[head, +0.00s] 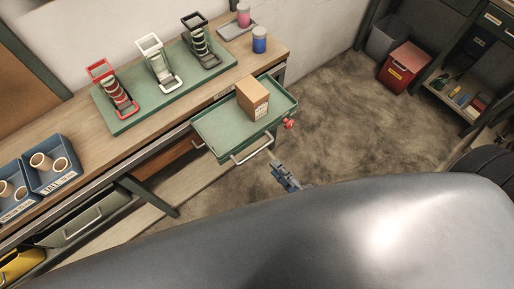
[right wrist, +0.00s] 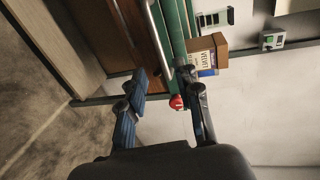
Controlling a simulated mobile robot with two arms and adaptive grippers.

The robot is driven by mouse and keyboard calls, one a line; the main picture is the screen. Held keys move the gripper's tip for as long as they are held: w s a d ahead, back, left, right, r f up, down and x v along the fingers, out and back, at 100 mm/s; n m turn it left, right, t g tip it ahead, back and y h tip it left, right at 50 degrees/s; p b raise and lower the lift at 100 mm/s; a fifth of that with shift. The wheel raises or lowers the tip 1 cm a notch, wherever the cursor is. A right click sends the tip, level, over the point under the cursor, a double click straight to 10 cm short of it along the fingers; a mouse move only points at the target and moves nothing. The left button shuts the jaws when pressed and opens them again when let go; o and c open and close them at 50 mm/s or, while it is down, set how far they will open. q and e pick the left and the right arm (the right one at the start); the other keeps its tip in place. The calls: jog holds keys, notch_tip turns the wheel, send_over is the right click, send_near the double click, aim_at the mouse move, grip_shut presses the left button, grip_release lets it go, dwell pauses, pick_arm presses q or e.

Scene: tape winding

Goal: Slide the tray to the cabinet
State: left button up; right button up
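The green tray (head: 213,131) juts out from the right end of the workbench in the head view, with a pale handle (head: 252,151) on its front edge and a red knob (head: 289,123) at its right side. A brown cardboard box (head: 253,99) stands on it. My right gripper (head: 280,168) is near the handle, to its lower right and apart from it. In the right wrist view the gripper (right wrist: 163,72) has its fingers spread with nothing held; the tray (right wrist: 173,28), handle (right wrist: 158,32) and box (right wrist: 206,53) lie beyond the fingertips. My left gripper is out of view.
The workbench (head: 60,127) holds a green board (head: 130,120) with several tape stands, blue bins (head: 50,186) and small jars. A dark shelf cabinet (head: 481,66), a red bin (head: 403,66) and a grey bin stand at right. Carpet between is clear.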

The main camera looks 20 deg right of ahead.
aim_at(258, 150)
jog(key=x, duration=1)
jog(key=shift+p, duration=0.4)
jog(key=shift+c, duration=0.2)
grip_shut()
